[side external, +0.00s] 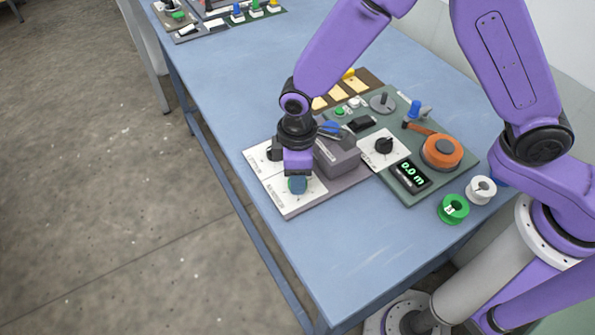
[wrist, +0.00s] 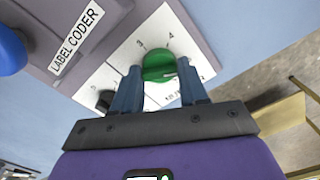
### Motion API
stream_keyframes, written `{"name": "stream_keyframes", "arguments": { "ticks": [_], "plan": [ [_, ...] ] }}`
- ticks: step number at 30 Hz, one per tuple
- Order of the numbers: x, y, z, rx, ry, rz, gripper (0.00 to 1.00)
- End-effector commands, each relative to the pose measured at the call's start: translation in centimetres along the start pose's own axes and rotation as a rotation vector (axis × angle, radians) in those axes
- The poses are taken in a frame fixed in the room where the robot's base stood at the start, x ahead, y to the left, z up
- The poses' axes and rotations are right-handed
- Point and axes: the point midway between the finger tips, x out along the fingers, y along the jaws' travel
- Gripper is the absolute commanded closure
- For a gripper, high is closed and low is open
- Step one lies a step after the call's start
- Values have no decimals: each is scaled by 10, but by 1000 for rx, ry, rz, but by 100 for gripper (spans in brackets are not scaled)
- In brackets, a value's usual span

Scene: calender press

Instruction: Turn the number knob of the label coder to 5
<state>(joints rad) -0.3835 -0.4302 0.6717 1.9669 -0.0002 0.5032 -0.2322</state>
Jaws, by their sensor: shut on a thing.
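The label coder (side external: 338,158) is a grey housing with a white dial plate (side external: 285,202) on a grey base. In the wrist view its name label (wrist: 77,38) is at upper left. A round green number knob (wrist: 158,65) sits on the white plate, with the printed digits 2, 3 and 4 visible around its far side. My gripper (wrist: 160,88) points down at the plate, its blue fingers shut on the knob from both sides. A pale line shows on the knob's right part; I cannot tell exactly which digit it marks. In the side view my gripper (side external: 298,178) mostly hides the knob.
A black knob (wrist: 104,100) is close beside my left finger. To the right of the coder stand a panel with another black knob (side external: 384,146), a display (side external: 411,176) reading 0.0 m and an orange roll (side external: 441,151). Green (side external: 453,209) and white (side external: 481,190) rings lie nearby.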

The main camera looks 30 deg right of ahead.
Motion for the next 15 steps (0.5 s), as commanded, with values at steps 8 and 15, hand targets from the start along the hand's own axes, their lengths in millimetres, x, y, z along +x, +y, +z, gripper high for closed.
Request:
{"name": "stream_keyframes", "arguments": {
  "ticks": [8,15],
  "plan": [
    [-1,0,0,-1,2,0,31],
    [0,0,0,-1,1,0,31]
  ]
}}
